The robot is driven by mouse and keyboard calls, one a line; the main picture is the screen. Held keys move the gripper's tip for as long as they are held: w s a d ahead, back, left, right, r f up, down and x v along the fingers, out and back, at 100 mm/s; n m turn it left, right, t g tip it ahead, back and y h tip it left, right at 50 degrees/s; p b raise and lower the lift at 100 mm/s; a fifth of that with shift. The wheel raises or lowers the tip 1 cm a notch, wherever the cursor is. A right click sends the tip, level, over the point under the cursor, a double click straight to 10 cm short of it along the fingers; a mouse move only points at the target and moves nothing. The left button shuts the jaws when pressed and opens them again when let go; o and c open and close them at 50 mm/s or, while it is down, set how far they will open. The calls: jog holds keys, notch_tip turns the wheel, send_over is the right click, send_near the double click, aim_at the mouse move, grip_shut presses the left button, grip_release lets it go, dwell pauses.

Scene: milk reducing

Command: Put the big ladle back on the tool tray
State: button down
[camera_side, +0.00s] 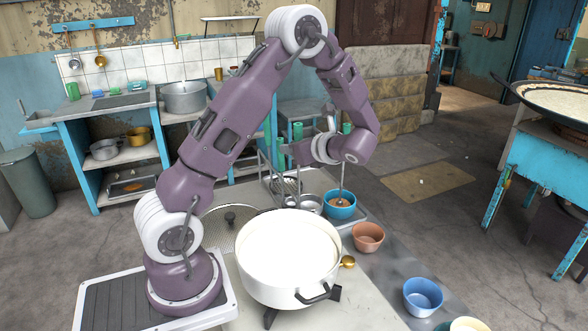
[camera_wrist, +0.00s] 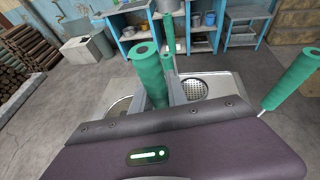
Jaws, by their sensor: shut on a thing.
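My gripper (camera_side: 291,152) is over the far end of the worktop in the side view. In the wrist view, my gripper (camera_wrist: 160,92) is shut around a thick green handle (camera_wrist: 149,70), which stands close to upright between the fingers. I take this to be the big ladle; its bowl is hidden below the gripper in that view. The grey metal tool tray (camera_wrist: 226,84) lies below the gripper. A perforated round skimmer (camera_wrist: 194,88) is over the tray. Whether the held ladle touches the tray cannot be told.
A blue bowl (camera_side: 340,211) stands beside the tools, with an upright green-handled tool (camera_side: 346,129) in it. A large white pot (camera_side: 288,262) fills the near worktop. A terracotta bowl (camera_side: 368,238) and another blue bowl (camera_side: 423,298) stand to the right.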

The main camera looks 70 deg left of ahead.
jog(key=shift+f, duration=2.5)
jog(key=c, duration=1.3)
grip_release()
jog(key=v, duration=1.2)
jog(key=s+d+r+n+t+h, duration=0.4)
jog(key=s+d+n+h, duration=0.2)
jog(key=s+d, duration=0.3)
jog(key=s+d+r+n+t+h, duration=0.4)
jog(key=s+d+n+h, duration=0.3)
jog(key=s+d+n, duration=0.2)
jog(key=shift+s+d+r+n, duration=0.3)
jog(key=shift+d+r, duration=0.25)
jog(key=shift+r, duration=0.3)
